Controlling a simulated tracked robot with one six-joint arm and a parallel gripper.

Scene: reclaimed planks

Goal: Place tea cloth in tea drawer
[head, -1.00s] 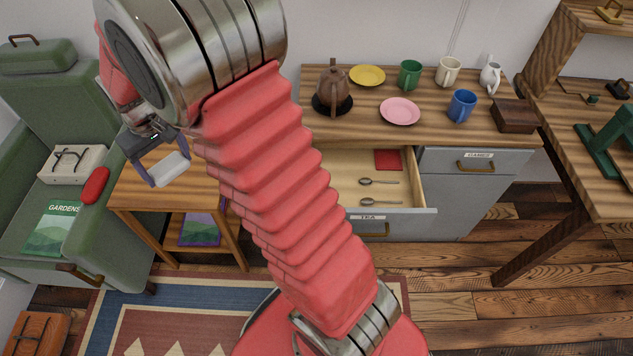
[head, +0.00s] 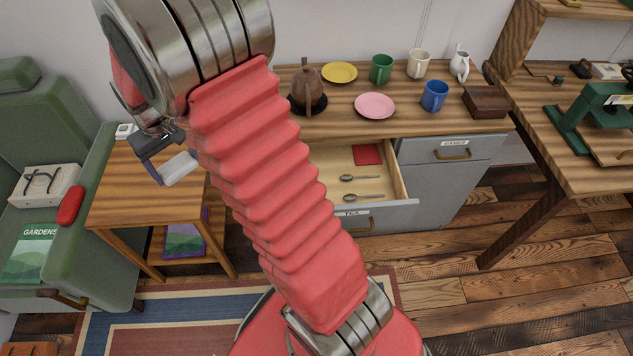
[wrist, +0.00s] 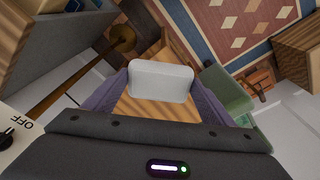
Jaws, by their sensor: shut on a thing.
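My gripper (head: 170,158) is at the left of the head view, over the small wooden side table. It is shut on a smooth, pale thing that looks like a folded white tea cloth (head: 180,168). The wrist view shows this white cloth (wrist: 160,81) between the two purple-grey fingers. The drawer labelled TEA (head: 335,190) is pulled open under the counter, to the right of my gripper. A flat red square (head: 367,154) and two spoons (head: 362,197) lie in it. Bare drawer floor shows to the left of these; my arm hides its left part.
The counter (head: 335,122) holds a brown teapot (head: 307,90), two plates, several mugs and a dark wooden box. The drawer labelled GAMES (head: 452,149) is shut. A side table (head: 125,205) and green armchair (head: 50,250) stand left, a wooden desk (head: 590,165) right.

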